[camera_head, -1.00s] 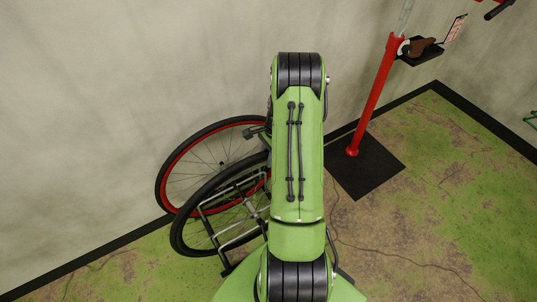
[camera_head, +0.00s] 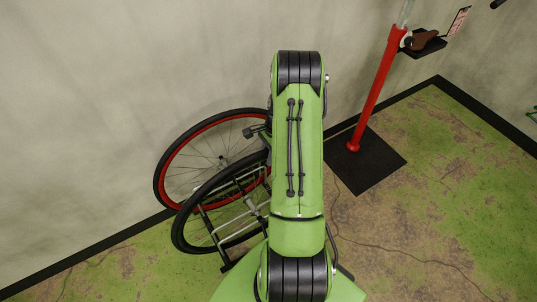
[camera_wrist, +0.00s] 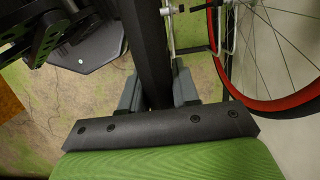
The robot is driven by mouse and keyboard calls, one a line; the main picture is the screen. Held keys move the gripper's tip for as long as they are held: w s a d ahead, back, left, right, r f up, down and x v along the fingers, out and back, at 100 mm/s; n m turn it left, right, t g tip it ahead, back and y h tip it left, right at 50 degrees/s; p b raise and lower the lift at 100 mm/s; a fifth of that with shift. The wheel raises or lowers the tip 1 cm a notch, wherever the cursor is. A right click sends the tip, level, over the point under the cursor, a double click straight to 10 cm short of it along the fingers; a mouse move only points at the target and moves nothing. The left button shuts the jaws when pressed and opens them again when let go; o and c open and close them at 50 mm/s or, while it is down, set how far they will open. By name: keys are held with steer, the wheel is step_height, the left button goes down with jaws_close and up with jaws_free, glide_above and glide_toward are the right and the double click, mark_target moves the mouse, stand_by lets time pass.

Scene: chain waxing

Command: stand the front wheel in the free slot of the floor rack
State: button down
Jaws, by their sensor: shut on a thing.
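The front wheel, with a black tyre (camera_head: 183,232), stands nearly upright at the floor rack (camera_head: 212,238) in the head view. In the wrist view its tyre (camera_wrist: 153,50) runs edge-on between the fingers of my gripper (camera_wrist: 157,88), which is shut on it. In the head view my arm hides the gripper's grasp and the wheel's right side. The rack's pale bars overlap the wheel's lower part; I cannot tell whether the tyre is seated in the slot. Pale rack bars also show beside the tyre in the wrist view (camera_wrist: 185,48).
A red-rimmed wheel (camera_head: 168,160) stands close behind the front wheel, near the wall, and at the right of the wrist view (camera_wrist: 285,105). A red repair stand (camera_head: 373,95) rises from a black base plate (camera_head: 370,165) on the right. The floor beyond it is clear.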

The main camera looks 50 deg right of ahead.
steer(key=shift+r, duration=0.1)
steer(key=shift+c, duration=1.4)
jaws_free()
steer(key=p+v, duration=0.3)
steer(key=v, duration=0.1)
steer(key=a+p+v, duration=0.1)
steer(key=p+v, duration=0.2)
steer(key=v, duration=0.1)
steer(key=a+p+v, duration=0.1)
steer(key=p+v, duration=0.2)
steer(key=shift+w+a+r, duration=0.2)
steer(key=shift+w+r, duration=0.1)
steer(key=shift+r, duration=0.4)
steer(key=shift+f, duration=0.1)
